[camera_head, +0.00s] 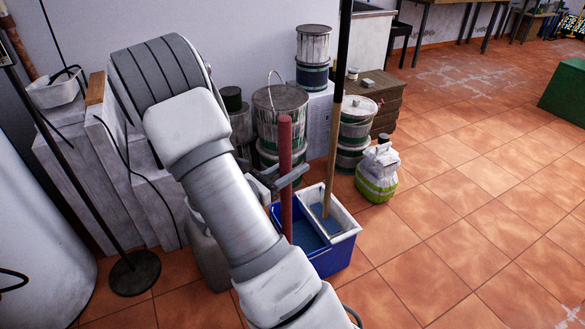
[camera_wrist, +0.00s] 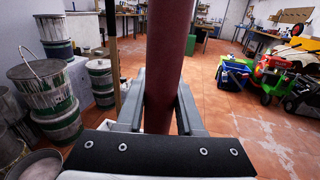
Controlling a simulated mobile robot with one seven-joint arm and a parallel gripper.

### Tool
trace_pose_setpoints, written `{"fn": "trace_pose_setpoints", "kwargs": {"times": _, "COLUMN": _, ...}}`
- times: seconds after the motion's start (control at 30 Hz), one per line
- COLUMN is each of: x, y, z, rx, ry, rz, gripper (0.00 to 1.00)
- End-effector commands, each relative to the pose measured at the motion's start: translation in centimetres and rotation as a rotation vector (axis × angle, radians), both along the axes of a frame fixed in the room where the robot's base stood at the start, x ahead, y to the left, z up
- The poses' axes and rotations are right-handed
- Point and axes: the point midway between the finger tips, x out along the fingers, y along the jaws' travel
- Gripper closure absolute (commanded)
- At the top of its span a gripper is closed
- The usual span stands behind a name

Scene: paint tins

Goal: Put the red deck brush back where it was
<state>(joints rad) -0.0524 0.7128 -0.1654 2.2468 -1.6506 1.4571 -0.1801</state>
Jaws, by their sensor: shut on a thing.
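The red deck brush shows as a thick, upright red handle (camera_head: 285,150). My gripper (camera_head: 288,180) is shut on this handle, which stands between the two fingers in the wrist view (camera_wrist: 168,65). The handle's lower part passes in front of or into the left side of a blue mop bucket (camera_head: 335,258). My arm hides part of this area. The brush head is not visible, and I cannot tell whether it is in the bucket or touches the floor.
A wooden-handled pole (camera_head: 333,150) stands in the bucket's right compartment. Paint tins (camera_head: 280,100) crowd behind, beside a wooden crate (camera_head: 378,98). The tiled floor (camera_head: 450,220) to the right is clear.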

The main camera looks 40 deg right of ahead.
Motion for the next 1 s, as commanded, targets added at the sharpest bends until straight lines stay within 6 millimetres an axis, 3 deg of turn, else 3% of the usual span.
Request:
{"fn": "trace_pose_setpoints", "kwargs": {"times": 0.07, "x": 0.0, "y": 0.0, "z": -0.2, "rx": -0.003, "ry": -0.001, "rz": 0.0, "gripper": 1.0}}
{"fn": "trace_pose_setpoints", "kwargs": {"times": 0.1, "x": 0.0, "y": 0.0, "z": -0.3, "rx": 0.0, "ry": 0.0, "rz": 0.0, "gripper": 0.61}}
{"fn": "trace_pose_setpoints", "kwargs": {"times": 0.27, "x": 0.0, "y": 0.0, "z": -0.3, "rx": 0.0, "ry": 0.0, "rz": 0.0, "gripper": 0.34}}
{"fn": "trace_pose_setpoints", "kwargs": {"times": 0.63, "x": 0.0, "y": 0.2, "z": 0.2, "rx": 0.001, "ry": -0.001, "rz": 0.001, "gripper": 0.34}}
{"fn": "trace_pose_setpoints", "kwargs": {"times": 0.77, "x": 0.1, "y": 2.2, "z": 0.1, "rx": 0.001, "ry": 0.001, "rz": 0.006, "gripper": 0.34}}
{"fn": "trace_pose_setpoints", "kwargs": {"times": 1.0, "x": 0.0, "y": 7.5, "z": 0.1, "rx": 0.001, "ry": 0.0, "rz": 0.007, "gripper": 0.34}}
